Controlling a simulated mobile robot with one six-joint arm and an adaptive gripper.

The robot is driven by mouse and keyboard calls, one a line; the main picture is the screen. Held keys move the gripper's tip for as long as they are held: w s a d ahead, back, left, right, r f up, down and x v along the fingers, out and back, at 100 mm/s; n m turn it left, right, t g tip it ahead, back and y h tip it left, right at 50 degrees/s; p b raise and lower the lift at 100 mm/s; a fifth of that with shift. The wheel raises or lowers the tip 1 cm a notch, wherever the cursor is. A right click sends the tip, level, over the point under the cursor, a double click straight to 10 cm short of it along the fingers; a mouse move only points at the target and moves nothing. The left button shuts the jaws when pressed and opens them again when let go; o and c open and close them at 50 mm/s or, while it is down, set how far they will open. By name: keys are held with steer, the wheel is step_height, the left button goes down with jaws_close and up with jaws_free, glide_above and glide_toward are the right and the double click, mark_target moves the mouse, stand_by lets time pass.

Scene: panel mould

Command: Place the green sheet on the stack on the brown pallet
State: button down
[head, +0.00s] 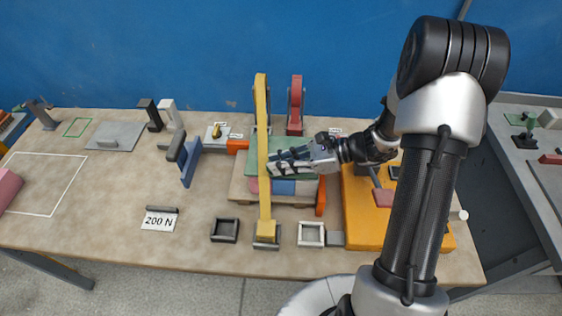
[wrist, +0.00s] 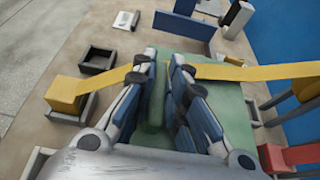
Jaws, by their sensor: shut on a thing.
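The green sheet (head: 300,176) is above the stack on the brown pallet (head: 240,197) in the head view. In the wrist view the green sheet (wrist: 228,110) spreads below my fingers, with a raised green grip between them. My gripper (head: 272,160) is shut on that grip; its fingers show in the wrist view (wrist: 158,70). A blue layer (head: 284,187) and a pink layer (head: 252,186) show under the sheet's front edge. I cannot tell whether the sheet touches the stack. A yellow bar hides part of the sheet's left side.
The yellow bar (head: 263,150) runs front to back beside my fingertips. An orange upright (head: 320,196) stands at the pallet's front right. A blue panel (head: 190,163) stands to the left. A yellow-orange block (head: 365,225) is on the right. The table's left middle is fairly clear.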

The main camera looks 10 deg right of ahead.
steer(key=shift+f+b, duration=0.35)
steer(key=shift+f, duration=0.2)
steer(key=c, duration=1.5)
jaws_free()
steer(key=shift+c, duration=0.2)
steer(key=shift+d, duration=0.1)
steer(key=v, duration=1.2)
steer(key=s+a+r+n+g+h, duration=0.4)
steer(key=s+a+r+n+h, duration=0.2)
steer(key=s+a+r+n, duration=0.3)
steer(key=s+r+n+t+h, duration=0.4)
steer(key=s+n+h, duration=0.3)
steer(key=s+n, duration=0.3)
steer(key=n, duration=0.2)
steer(key=shift+r+n+t, duration=0.2)
steer(key=shift+n+t, duration=0.1)
